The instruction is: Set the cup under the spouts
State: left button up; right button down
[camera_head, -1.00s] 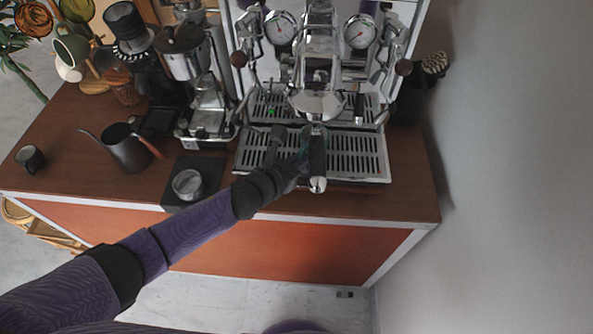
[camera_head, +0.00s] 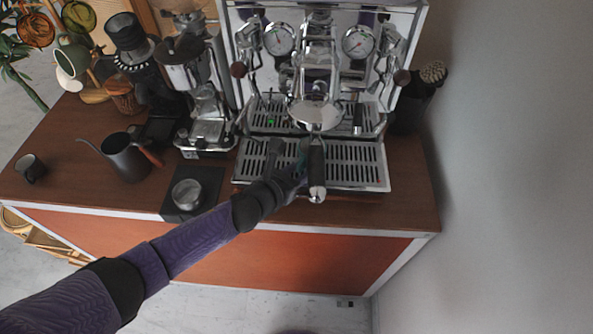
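My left gripper (camera_head: 289,152) reaches over the drip tray (camera_head: 353,172) of the espresso machine. Its two dark fingers stand apart, with tray slats seeming to show between them and no cup visible there. Just to its right is the portafilter handle (camera_head: 317,172), pointing toward me from under the chrome group head (camera_head: 316,115). The spouts are hidden below the group head. A small dark cup (camera_head: 30,168) stands upright on the counter at the far left, well away from the gripper. My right gripper is not in view.
A dark gooseneck kettle (camera_head: 125,158) and a metal cup on a black scale (camera_head: 207,181) stand left of the machine. The grinder (camera_head: 189,70) is behind them. A dark container with a brush (camera_head: 412,105) is at right. The counter's front right is clear.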

pick_arm(q)
jog(key=shift+o, duration=0.6)
jog(key=p+v, duration=0.2)
jog(key=v, duration=0.8)
jog(key=shift+p, duration=0.3)
jog(key=shift+w, duration=0.1)
